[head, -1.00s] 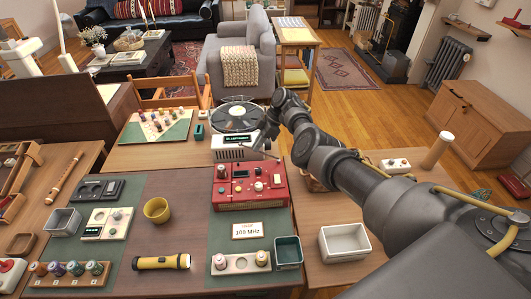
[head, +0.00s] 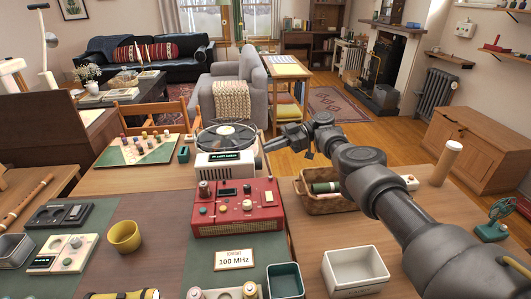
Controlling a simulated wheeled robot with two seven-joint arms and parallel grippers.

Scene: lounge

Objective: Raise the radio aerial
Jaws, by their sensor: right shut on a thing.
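The red radio (head: 237,208) stands on the green mat, with knobs and a small dark display on its sloped face. A thin aerial (head: 267,166) rises from its back right corner, close to upright. My right gripper (head: 268,146) is at the aerial's upper part, above and behind the radio, and is shut on it. The fingertips are small and dark here, so the exact grip is hard to see. A white card (head: 234,260) reading 100 MHz stands in front of the radio. My left gripper is out of view.
A white bin (head: 356,284) and a dark green bin (head: 285,292) are in front. A yellow cup (head: 124,237) is to the left.

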